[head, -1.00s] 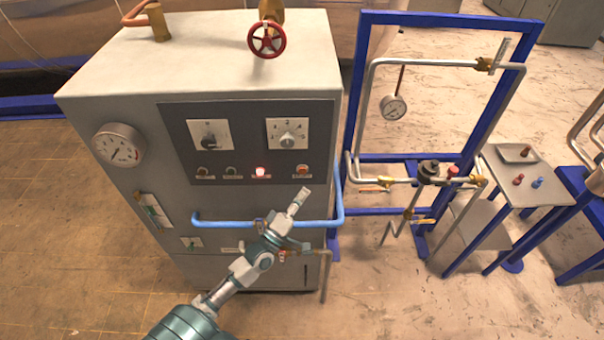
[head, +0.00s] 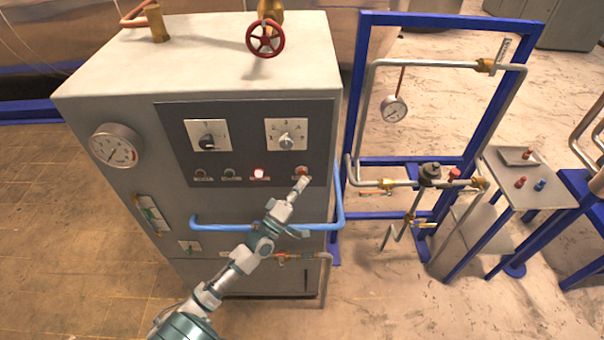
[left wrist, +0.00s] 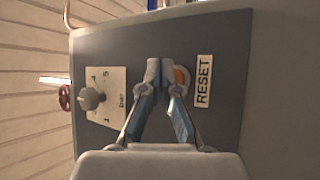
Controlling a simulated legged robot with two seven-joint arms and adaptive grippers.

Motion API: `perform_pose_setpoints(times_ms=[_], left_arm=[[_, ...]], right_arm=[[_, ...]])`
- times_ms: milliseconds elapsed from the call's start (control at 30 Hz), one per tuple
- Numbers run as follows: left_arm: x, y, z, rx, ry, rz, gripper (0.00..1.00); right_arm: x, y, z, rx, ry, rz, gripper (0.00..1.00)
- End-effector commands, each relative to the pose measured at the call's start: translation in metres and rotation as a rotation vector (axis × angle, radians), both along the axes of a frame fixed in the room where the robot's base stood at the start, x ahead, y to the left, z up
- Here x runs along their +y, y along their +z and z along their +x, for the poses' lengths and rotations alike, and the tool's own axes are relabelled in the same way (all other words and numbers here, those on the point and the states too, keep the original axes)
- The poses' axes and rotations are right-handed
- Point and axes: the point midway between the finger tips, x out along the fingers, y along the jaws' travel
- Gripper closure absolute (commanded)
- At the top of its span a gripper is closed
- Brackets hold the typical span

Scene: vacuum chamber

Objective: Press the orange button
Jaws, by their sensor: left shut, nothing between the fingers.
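The orange button (head: 302,170) sits at the lower right of the dark control panel on the grey cabinet. In the left wrist view the orange button (left wrist: 180,77) is beside a RESET label and partly hidden behind a fingertip. My left gripper (head: 303,183) is shut and empty, with its tips at the button's lower edge in the head view. In the left wrist view the left gripper (left wrist: 163,75) has its fingertips together, overlapping the button's side. I cannot tell whether they touch it. My right gripper is not in view.
A lit button (head: 259,174) and two dark ones are left of the orange button. Two knobs (head: 287,135) are above. A blue handrail (head: 225,227) crosses the cabinet front below the panel. A blue pipe frame (head: 355,100) stands to the right.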

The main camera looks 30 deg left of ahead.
Motion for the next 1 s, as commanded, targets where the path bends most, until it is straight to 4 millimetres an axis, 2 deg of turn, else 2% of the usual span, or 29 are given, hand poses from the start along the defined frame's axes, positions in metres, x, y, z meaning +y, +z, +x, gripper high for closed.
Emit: perform_pose_setpoints(times_ms=[333, 1000], left_arm=[[0.0024, -0.0011, -0.0001, 0.001, 0.001, -0.001, 1.00], [0.0029, 0.0004, 0.0027, 0.000, 0.001, 0.000, 1.00]], right_arm=[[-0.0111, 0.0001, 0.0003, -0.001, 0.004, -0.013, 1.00], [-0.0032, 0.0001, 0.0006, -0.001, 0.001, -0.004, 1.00]])
